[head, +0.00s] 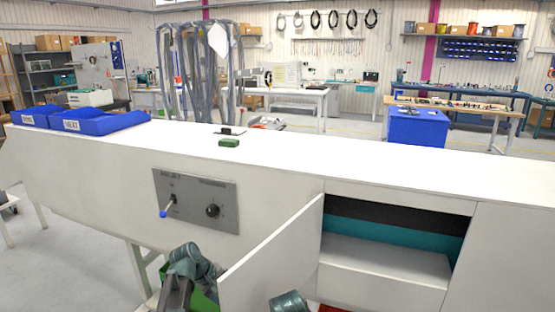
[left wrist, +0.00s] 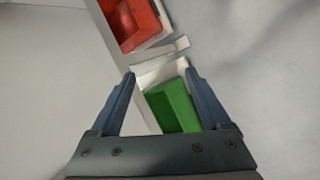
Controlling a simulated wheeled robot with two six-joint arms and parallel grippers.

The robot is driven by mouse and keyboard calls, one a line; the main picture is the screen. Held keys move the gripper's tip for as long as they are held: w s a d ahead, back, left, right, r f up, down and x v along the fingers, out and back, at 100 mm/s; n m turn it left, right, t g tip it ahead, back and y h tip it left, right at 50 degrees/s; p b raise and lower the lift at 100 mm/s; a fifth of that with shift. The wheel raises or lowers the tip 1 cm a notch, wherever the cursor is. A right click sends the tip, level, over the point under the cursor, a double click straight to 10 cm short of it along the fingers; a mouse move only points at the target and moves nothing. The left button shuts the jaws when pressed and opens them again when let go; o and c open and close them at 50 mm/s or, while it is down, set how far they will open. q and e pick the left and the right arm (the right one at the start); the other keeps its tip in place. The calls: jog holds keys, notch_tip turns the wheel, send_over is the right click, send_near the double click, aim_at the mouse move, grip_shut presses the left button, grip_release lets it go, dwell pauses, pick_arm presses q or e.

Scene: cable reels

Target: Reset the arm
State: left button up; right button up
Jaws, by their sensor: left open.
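My left gripper (left wrist: 159,75) is open in the left wrist view, with nothing between its fingers. A green bin (left wrist: 174,106) lies below and beyond the fingers, and a red bin (left wrist: 131,22) is farther up. I cannot tell how far below the fingertips they are. In the head view a teal-grey link of my arm shows at the bottom, left of the open white door (head: 272,262); the gripper itself is not clear there. My right gripper is not in view.
The white counter (head: 330,165) has a grey panel (head: 225,186) with a blue-tipped lever (head: 167,210) and a black knob (head: 212,211). The open door stands out beside the cabinet opening (head: 390,262).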

pick_arm(q)
jog(key=shift+m+g+y, duration=0.3)
jog(key=shift+g+y, duration=0.1)
jog(key=shift+g, duration=0.5)
jog(key=shift+s+d+f+b, duration=0.25)
jog(key=shift+s+f, duration=0.15)
jog(key=shift+s, duration=0.45)
jog(key=shift+s+d+f+b, duration=0.1)
jog(key=shift+s+f+b, duration=0.2)
jog(key=shift+s, duration=0.6)
jog(key=shift+s+d+f+b, duration=0.2)
jog(key=shift+s+f, duration=0.25)
jog(key=shift+s, duration=0.4)
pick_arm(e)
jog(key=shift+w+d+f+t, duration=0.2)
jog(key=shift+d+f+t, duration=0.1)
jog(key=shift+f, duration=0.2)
